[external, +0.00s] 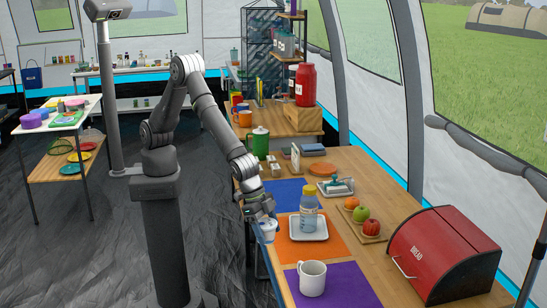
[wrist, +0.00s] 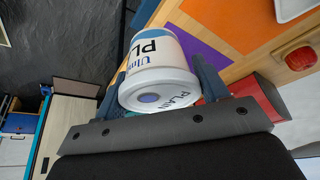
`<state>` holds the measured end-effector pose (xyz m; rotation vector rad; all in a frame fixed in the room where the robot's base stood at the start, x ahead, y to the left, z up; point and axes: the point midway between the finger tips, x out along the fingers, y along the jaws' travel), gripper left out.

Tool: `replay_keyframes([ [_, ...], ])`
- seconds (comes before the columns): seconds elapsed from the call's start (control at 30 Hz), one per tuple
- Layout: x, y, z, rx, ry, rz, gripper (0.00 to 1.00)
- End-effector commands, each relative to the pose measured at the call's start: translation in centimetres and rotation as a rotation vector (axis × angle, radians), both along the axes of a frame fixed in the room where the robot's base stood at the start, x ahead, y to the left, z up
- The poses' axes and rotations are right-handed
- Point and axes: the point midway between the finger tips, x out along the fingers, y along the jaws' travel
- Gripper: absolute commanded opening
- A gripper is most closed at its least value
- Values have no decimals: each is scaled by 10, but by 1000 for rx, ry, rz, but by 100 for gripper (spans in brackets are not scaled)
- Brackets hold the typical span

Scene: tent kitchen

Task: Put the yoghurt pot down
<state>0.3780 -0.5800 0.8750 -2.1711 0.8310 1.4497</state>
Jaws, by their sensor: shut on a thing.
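The yoghurt pot (external: 268,231) is white with blue print and hangs at the table's left edge in the external view. In the wrist view the pot (wrist: 158,60) fills the space between the fingers, with its lettered round end facing the camera. My gripper (external: 262,215) is shut on it, with a dark finger on each side in the wrist view (wrist: 155,85). I cannot tell whether the pot touches anything below it. The wooden table (external: 376,184) lies under and right of the pot.
A white mug (external: 312,279) stands on a purple mat (external: 350,285). A red bread bin (external: 440,255) and a fruit board (external: 372,239) are on the right.

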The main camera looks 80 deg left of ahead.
Motion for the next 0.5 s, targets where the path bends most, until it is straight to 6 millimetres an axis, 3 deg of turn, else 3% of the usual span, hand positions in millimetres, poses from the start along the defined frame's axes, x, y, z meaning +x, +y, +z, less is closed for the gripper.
replay_keyframes([
  [0.3, 91, -22, 1, 1, 0, -28, 41],
  [0.5, 122, -26, 2, -3, 0, -50, 41],
])
